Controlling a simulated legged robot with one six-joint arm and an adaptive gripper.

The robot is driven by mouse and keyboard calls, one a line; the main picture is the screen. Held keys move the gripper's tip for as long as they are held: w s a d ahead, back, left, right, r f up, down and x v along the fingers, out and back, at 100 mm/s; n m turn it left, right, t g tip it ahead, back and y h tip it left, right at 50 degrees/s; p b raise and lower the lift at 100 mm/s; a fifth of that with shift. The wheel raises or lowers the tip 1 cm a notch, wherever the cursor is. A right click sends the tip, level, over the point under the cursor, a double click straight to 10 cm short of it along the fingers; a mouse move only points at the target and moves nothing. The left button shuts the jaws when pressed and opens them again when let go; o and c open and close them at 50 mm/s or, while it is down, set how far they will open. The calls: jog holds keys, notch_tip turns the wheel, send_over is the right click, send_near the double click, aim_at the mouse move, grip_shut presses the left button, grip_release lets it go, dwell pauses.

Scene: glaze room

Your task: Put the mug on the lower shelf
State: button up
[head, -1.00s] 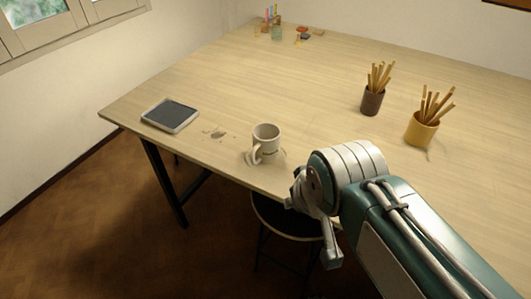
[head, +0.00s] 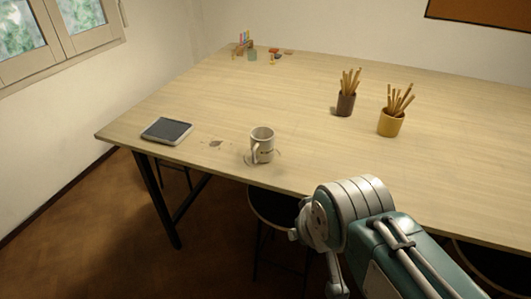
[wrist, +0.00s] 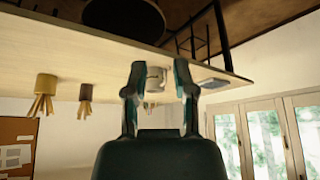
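The white mug (head: 263,142) stands upright on the wooden table (head: 230,93), near its front edge. Its handle faces the front, and a faint ring mark lies around its base. My gripper (wrist: 158,68) is open and empty in the wrist view, which is upside down. The mug (wrist: 156,78) shows between its two fingers there, beyond them and not held. In the head view my arm is at the lower right, in front of the table edge, and the fingers cannot be made out. No shelf can be made out in either view.
A tablet (head: 167,131) lies left of the mug, with a dark stain (head: 216,143) between them. A brown pot (head: 345,104) and a yellow pot (head: 391,122) of sticks stand to the right. A stool (head: 272,208) is under the front edge. The table middle is clear.

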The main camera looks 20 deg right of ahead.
jog(key=n+t, duration=0.3)
jog(key=t, duration=0.3)
send_near(255, 160)
jog(key=s+d+r, duration=0.2)
jog(key=s+d, duration=0.2)
jog(key=d, duration=0.1)
jog(key=w+a+f+y, duration=0.1)
jog(key=w+f, duration=0.1)
jog(key=w+a+f+y, duration=0.1)
jog(key=w+f, duration=0.1)
jog(key=w, duration=0.1)
jog(key=w+a+f+n+t+y, duration=0.1)
jog(key=w+a+f+y, duration=0.1)
jog(key=w, duration=0.1)
jog(key=shift+f, duration=0.1)
jog(key=x, duration=0.5)
jog(key=shift+w+r, duration=0.3)
jog(key=shift+w, duration=0.1)
grip_shut()
